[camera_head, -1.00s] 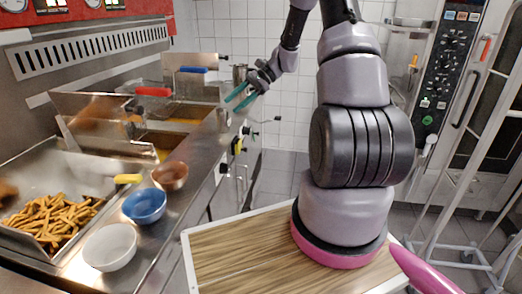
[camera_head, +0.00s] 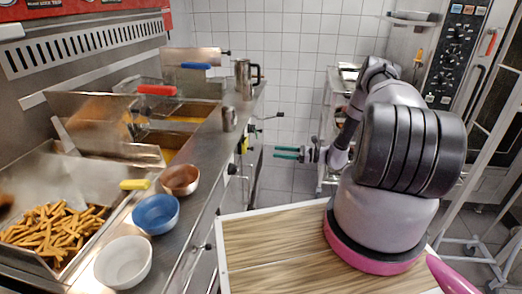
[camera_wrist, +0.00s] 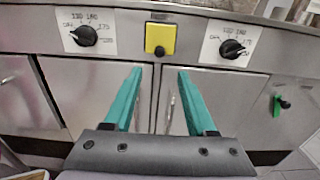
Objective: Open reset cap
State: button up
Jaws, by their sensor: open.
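In the wrist view, a yellow square plate (camera_wrist: 160,38) sits on the steel fryer front between two black dials. It carries a small dark round part low in its middle; whether this is the reset cap or its lid is too small to tell. My gripper (camera_wrist: 158,72) is open and empty, its two teal fingers apart and pointing at the panel, just below the yellow plate in the picture. In the head view my gripper (camera_head: 286,152) is right of the fryer front, apart from it, with fingers pointing left. The yellow part (camera_head: 243,145) shows there edge-on.
The left dial (camera_wrist: 85,36) and right dial (camera_wrist: 233,48) flank the plate. Steel doors lie below, and a green part with a black knob (camera_wrist: 280,103) is at right. Bowls stand on the counter (camera_head: 207,150). A wooden-topped surface (camera_head: 265,250) is in front.

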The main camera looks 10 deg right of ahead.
jog(key=x, duration=1)
jog(key=shift+a, duration=0.1)
grip_shut()
dwell(1.1)
